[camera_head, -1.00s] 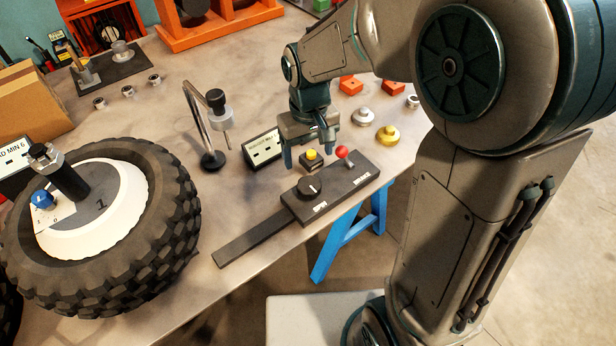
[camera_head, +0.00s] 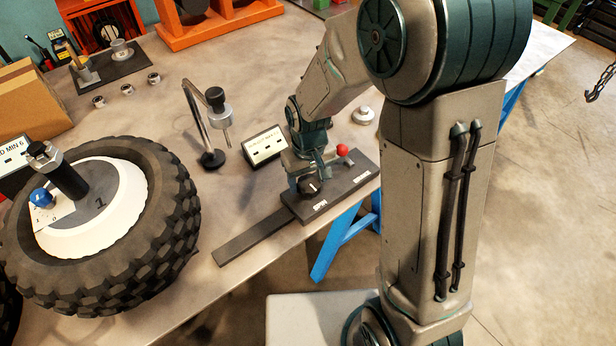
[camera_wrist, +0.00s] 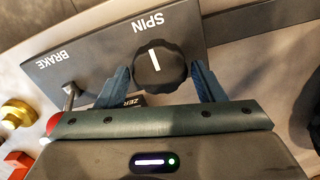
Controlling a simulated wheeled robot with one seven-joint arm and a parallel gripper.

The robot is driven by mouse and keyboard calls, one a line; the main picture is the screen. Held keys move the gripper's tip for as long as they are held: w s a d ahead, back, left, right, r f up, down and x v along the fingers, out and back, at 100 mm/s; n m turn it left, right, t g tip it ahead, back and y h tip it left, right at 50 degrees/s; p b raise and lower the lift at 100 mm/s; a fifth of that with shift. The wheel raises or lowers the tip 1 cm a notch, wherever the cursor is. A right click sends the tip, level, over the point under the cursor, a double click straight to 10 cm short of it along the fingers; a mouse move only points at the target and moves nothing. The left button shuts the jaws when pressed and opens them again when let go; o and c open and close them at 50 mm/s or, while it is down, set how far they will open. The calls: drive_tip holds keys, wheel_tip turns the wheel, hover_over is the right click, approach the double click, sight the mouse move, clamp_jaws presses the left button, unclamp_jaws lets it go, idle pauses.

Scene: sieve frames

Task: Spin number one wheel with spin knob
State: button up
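The black spin knob (camera_wrist: 160,66) has a white pointer line and sits on the dark control panel (camera_head: 345,185) beside the SPIN label. In the head view the knob (camera_head: 308,189) is partly covered by my gripper (camera_head: 310,180). In the wrist view my gripper (camera_wrist: 160,75) is open, with one finger on each side of the knob and a small gap visible at both sides. The number one wheel (camera_head: 168,215), a black knobby tire with a white hub marked 1, lies flat on the table at left.
The red brake lever (camera_head: 342,150) stands close to my gripper; its BRAKE label shows in the wrist view. A small display (camera_head: 264,147) and a gauge stand (camera_head: 212,158) are behind the panel. A dark bar (camera_head: 240,244) runs from the panel toward the tire.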

drive_tip(key=c, duration=0.5)
drive_tip(key=shift+c, duration=0.2)
drive_tip(key=shift+m, duration=0.3)
drive_tip(key=m+b, duration=0.1)
drive_tip(key=m, duration=1)
drive_tip(key=shift+d+m, duration=0.1)
drive_tip(key=shift+m, duration=0.2)
drive_tip(key=o, duration=1)
